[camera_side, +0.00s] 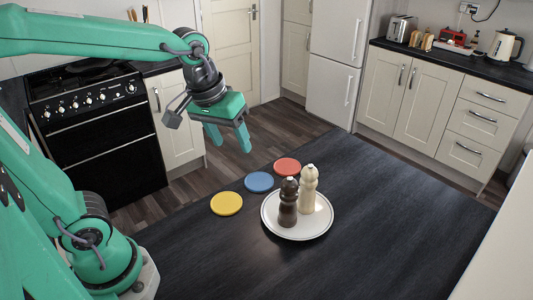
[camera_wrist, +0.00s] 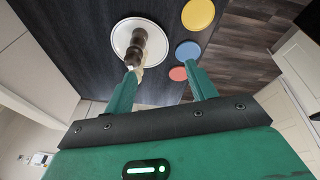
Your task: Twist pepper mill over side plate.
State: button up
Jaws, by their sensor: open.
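A dark brown pepper mill (camera_side: 288,203) and a cream mill (camera_side: 308,188) stand upright side by side on a white side plate (camera_side: 298,231). The plate lies on the dark table. My gripper (camera_side: 231,140) is open and empty, raised in the air to the upper left of the plate, apart from both mills. In the wrist view my gripper (camera_wrist: 166,76) has its fingers spread. The dark mill (camera_wrist: 137,45) shows on the plate (camera_wrist: 117,38) beyond the left finger. The cream mill is mostly hidden there behind the dark mill and that finger.
Yellow (camera_side: 226,204), blue (camera_side: 259,182) and red (camera_side: 287,167) round discs lie flat in a row left of and behind the plate. The dark table (camera_side: 400,220) is clear to the right and in front. A cooker (camera_side: 95,130) and cupboards stand beyond it.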

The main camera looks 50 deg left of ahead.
aim_at(290, 178)
jog(key=w+d+f+n+g, duration=0.1)
jog(key=w+d+f, duration=0.1)
jog(key=w, duration=0.1)
jog(key=w+d+f+n+g, duration=0.1)
jog(key=w+d+f+n, duration=0.1)
jog(key=w, duration=0.2)
jog(key=w+d+f+n+g, duration=0.1)
jog(key=w+d+f+n, duration=0.1)
jog(key=w, duration=0.1)
jog(key=shift+w+f, duration=0.25)
jog(key=shift+f, duration=0.15)
jog(key=shift+w+d+f+n, duration=0.35)
jog(key=shift+f+n, duration=0.05)
jog(key=shift+n, duration=0.1)
jog(key=shift+f, duration=0.15)
jog(key=shift+f, duration=2.9)
jog(key=c, duration=0.8)
